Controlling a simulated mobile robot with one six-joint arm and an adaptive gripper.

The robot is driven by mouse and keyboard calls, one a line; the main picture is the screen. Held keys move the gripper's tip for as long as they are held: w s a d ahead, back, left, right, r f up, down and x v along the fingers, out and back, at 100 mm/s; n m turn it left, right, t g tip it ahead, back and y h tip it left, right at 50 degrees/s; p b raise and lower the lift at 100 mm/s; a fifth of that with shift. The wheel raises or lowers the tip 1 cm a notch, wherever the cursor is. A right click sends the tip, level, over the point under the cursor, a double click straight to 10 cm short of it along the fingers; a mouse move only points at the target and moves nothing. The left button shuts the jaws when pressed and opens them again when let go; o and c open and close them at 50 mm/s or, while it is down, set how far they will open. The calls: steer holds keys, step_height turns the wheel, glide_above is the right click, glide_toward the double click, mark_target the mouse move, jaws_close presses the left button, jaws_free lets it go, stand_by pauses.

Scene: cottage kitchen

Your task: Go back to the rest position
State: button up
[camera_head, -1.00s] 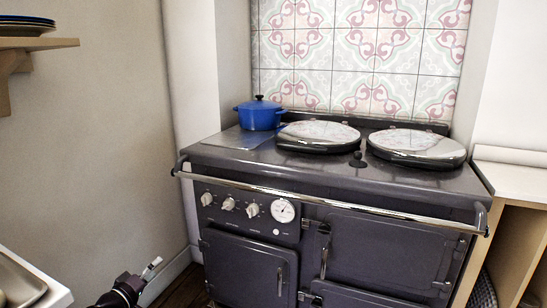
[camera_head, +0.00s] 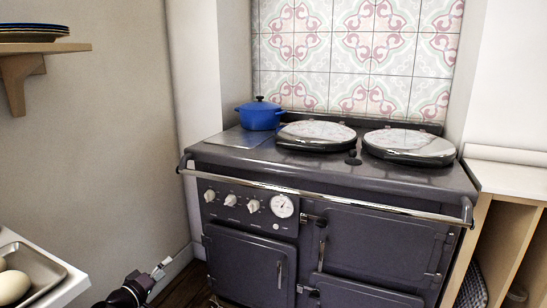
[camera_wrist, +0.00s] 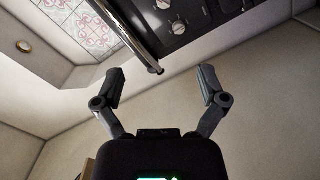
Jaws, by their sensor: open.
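My gripper (camera_head: 160,268) is at the lower left of the head view, low in front of the stove and close to the left wall. In the wrist view my gripper (camera_wrist: 162,82) has its two fingers spread wide apart with nothing between them. The stove's rail end and control knobs show beyond the fingers there. The gripper looks clear of the stove.
A dark stove (camera_head: 340,180) with a chrome rail (camera_head: 330,198) fills the middle. A blue pot (camera_head: 260,116) stands on its left rear. A counter with a metal tray (camera_head: 38,268) and pale round items (camera_head: 14,284) is at lower left. A wall shelf (camera_head: 50,48) holds plates (camera_head: 30,36).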

steer(key=w+d+r+m+g+p, duration=0.25)
steer(key=d+g+p, duration=0.25)
steer(key=d+p, duration=0.65)
steer(key=w+d+r+m+g+p, duration=0.15)
steer(key=d+r+g+p, duration=0.35)
steer(key=d, duration=1.2)
steer(key=s+d+r+m+g+y+p, duration=0.1)
steer(key=s+d+r+g+y+p, duration=0.2)
steer(key=d+p, duration=0.6)
steer(key=s+d+r+m+g+y+p, duration=0.2)
steer(key=s+d+r+y+p, duration=0.2)
steer(key=d+r+p, duration=0.5)
steer(key=s+p, duration=0.2)
steer(key=shift+s+g, duration=0.4)
